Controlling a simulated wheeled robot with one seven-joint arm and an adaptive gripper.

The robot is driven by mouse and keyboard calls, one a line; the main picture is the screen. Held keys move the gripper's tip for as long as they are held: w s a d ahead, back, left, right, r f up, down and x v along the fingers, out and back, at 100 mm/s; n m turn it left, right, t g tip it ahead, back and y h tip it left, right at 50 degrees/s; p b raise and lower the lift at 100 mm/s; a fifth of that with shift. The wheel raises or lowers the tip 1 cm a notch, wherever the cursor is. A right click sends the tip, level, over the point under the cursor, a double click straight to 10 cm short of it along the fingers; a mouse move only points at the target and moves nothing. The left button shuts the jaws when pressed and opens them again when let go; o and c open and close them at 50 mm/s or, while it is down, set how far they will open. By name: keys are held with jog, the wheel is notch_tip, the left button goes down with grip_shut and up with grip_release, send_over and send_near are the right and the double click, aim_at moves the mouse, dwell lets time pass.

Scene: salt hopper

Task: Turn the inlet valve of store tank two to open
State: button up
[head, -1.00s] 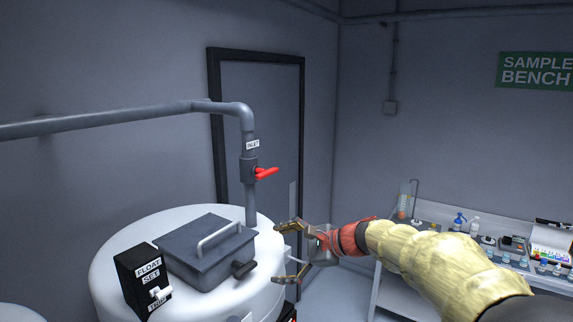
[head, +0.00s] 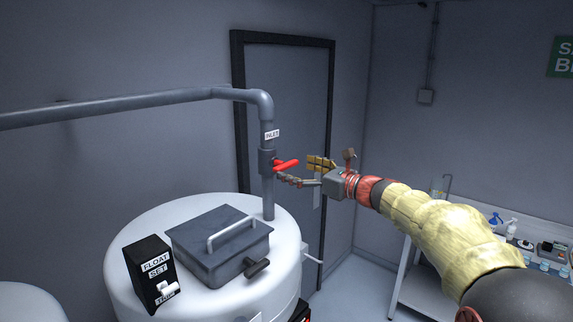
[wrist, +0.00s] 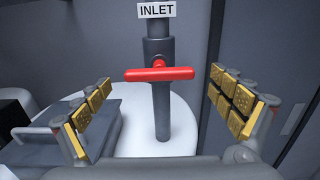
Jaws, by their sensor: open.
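The inlet valve has a red handle (head: 286,165) on a grey vertical pipe (head: 268,200) that runs down to the white tank (head: 135,222). A white INLET label (head: 272,134) sits above the valve. My gripper (head: 303,172) is open, just right of the handle in the head view. In the wrist view the red handle (wrist: 160,74) lies crosswise to the pipe, between and beyond the open fingers (wrist: 160,108). The fingers appear apart from it. No tank number is readable.
A grey hatch box (head: 220,245) with a bar handle and a black FLOAT SET box (head: 150,273) sit on the tank top. A dark-framed door (head: 290,90) is behind the pipe. A sample bench (head: 430,290) with bottles stands at right.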

aim_at(289, 167)
jog(key=shift+p+x, duration=0.4)
jog(key=shift+x, duration=1.6)
jog(key=shift+c, duration=0.3)
jog(key=c, duration=1.1)
